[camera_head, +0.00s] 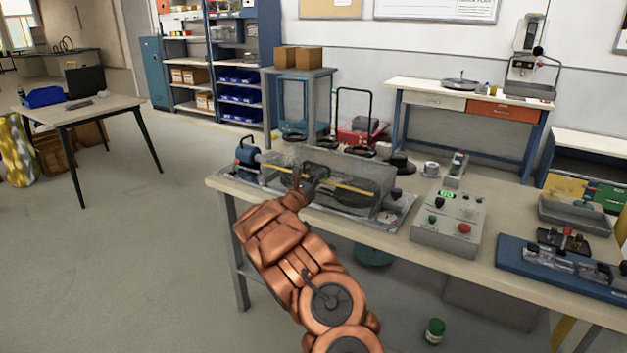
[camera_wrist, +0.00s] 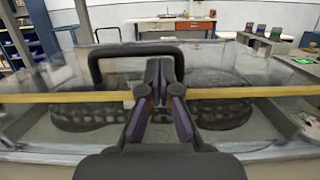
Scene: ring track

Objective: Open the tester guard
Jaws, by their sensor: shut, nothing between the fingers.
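The tester on the bench has a clear guard (camera_head: 350,166) with a yellow strip (camera_head: 345,187) along its front. The guard looks lowered over the tester bed. In the wrist view the yellow strip (camera_wrist: 60,97) runs across the picture, with dark ribbed round shapes (camera_wrist: 225,98) behind the clear panel.
A control box (camera_head: 447,222) with a green display and buttons stands right of the tester. A blue fixture (camera_head: 550,262) lies at the bench's right end. A round black item (camera_head: 401,163) and small parts stand behind the tester.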

